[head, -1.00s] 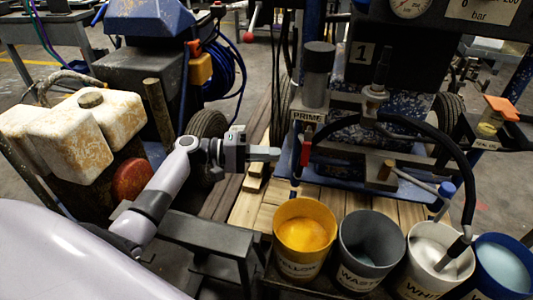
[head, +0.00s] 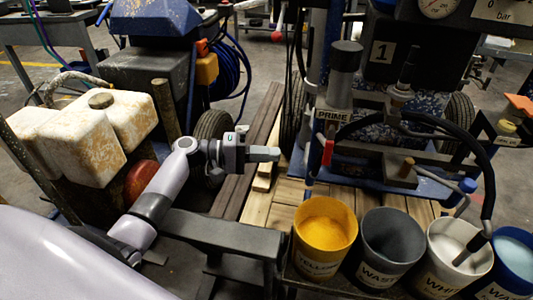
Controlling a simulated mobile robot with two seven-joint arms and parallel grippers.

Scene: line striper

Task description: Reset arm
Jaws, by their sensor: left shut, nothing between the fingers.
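My left arm comes in from the lower left, and its gripper (head: 264,154) points right above the wooden pallet. The fingers are together with nothing between them. The gripper is apart from the red prime lever (head: 328,152), which stands to its right by the PRIME label (head: 332,115). The line striper (head: 395,120) with its gauge and number 1 plate fills the upper right. My right gripper is not in view.
A yellow bucket (head: 322,262), a grey waste bucket (head: 375,278), a white bucket (head: 430,285) with a hose in it and a blue bucket (head: 511,247) line the lower right. A stained white tank (head: 130,118) stands left. A dark metal bench (head: 215,233) lies below the gripper.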

